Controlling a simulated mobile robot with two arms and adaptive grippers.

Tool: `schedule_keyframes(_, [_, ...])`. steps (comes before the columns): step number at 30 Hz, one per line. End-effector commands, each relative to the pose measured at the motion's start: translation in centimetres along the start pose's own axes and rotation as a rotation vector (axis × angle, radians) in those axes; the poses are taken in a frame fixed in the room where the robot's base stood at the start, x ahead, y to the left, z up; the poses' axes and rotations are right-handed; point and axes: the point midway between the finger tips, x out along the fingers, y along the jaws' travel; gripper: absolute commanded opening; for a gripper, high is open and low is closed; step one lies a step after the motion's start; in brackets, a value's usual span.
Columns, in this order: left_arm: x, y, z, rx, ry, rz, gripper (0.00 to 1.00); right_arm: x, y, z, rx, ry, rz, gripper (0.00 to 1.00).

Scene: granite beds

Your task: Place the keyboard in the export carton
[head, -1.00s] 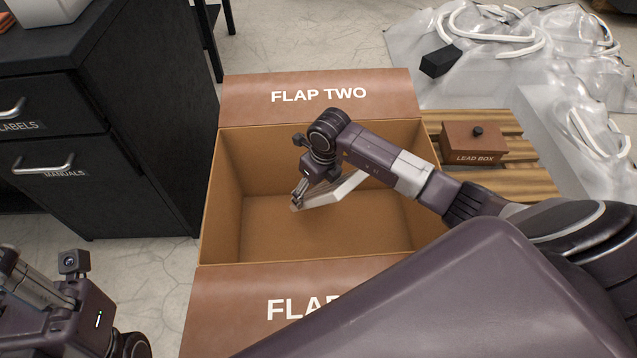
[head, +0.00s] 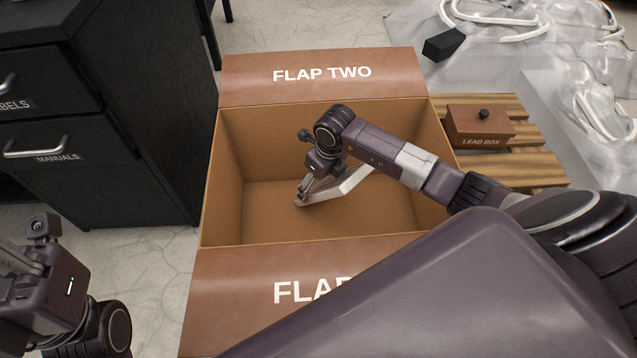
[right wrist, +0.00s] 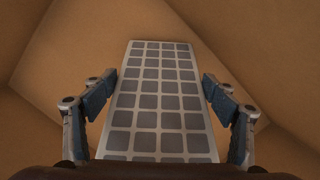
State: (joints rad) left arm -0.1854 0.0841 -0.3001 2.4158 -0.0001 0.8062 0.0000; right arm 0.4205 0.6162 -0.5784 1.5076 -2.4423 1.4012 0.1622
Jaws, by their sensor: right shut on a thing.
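The export carton (head: 228,185) stands open on the floor with its flaps folded out. My right gripper (head: 304,192) reaches down inside it, shut on the keyboard (head: 345,186), which is pale, tilted and partly hidden behind the arm in the head view. The right wrist view shows the keyboard (right wrist: 160,100) with grey keys between the two fingers (right wrist: 160,88), against the brown carton walls. Whether the keyboard touches the carton floor, I cannot tell. My left arm's wrist (head: 50,290) shows at the lower left, outside the carton; its fingertips are not visible.
A black drawer cabinet (head: 130,130) stands close to the carton's left. At right, a lead box (head: 478,125) sits on a wooden pallet (head: 530,165). Clear plastic sheeting with white tubes (head: 500,50) and a black block (head: 443,45) lie behind. Flap Two (head: 320,78) folds out at the back.

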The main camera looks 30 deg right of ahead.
Motion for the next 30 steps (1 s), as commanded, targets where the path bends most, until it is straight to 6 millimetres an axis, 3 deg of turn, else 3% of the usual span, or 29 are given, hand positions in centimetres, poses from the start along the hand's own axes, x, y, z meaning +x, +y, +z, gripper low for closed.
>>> schedule_keyframes(13, [0.04,0.04,0.01,0.001,0.009,0.004,0.19,0.57,-0.02,-0.02,0.000,-0.002,0.000,0.39])
schedule_keyframes(14, [0.13,0.04,0.01,0.001,0.010,0.004,0.19,0.52,-0.02,0.00,0.000,-0.002,0.000,0.81])
schedule_keyframes(18, [0.15,0.04,0.01,0.001,0.010,0.004,0.19,0.51,-0.02,-0.03,0.000,-0.001,0.000,0.97])
schedule_keyframes(30, [0.14,0.01,0.01,0.002,0.009,0.005,0.19,0.40,-0.02,-0.13,0.000,0.000,0.000,1.00])
